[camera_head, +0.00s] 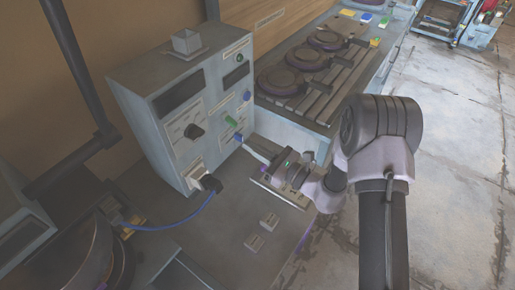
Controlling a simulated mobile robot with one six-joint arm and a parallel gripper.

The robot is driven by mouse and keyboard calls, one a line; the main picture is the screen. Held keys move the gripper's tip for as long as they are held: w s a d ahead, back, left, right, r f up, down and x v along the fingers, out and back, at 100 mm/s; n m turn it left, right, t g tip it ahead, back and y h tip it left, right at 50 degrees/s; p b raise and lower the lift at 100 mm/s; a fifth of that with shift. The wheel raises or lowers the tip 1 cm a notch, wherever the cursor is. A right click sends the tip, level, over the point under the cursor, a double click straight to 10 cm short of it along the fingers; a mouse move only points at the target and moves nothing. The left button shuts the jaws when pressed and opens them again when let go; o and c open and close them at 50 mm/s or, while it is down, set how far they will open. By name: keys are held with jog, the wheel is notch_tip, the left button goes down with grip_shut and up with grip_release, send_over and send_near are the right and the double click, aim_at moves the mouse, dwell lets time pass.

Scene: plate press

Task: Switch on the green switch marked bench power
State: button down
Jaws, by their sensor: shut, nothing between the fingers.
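A grey control box (150,105) stands on the bench at left centre. On its right-hand face is a small green switch (231,121). A blue control (238,136) sits just below it and another blue one (246,96) above. The labels are too small to read. My gripper (246,147) reaches in from the right, its fingers shut and empty. Its tips are close to the face, below the green switch and near the lower blue control. I cannot tell whether they touch the face.
Dark round plates (282,80) stand on a slatted rack behind. Open floor lies right.

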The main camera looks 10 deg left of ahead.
aim_at(227, 132)
jog(key=b+x, duration=0.1)
jog(key=x, duration=0.5)
jog(key=shift+f, duration=0.1)
jog(key=r, duration=0.1)
jog(key=d+r, duration=0.1)
jog(key=r, duration=0.1)
jog(key=shift+s+d+r, duration=0.35)
jog(key=shift+d+r, duration=0.05)
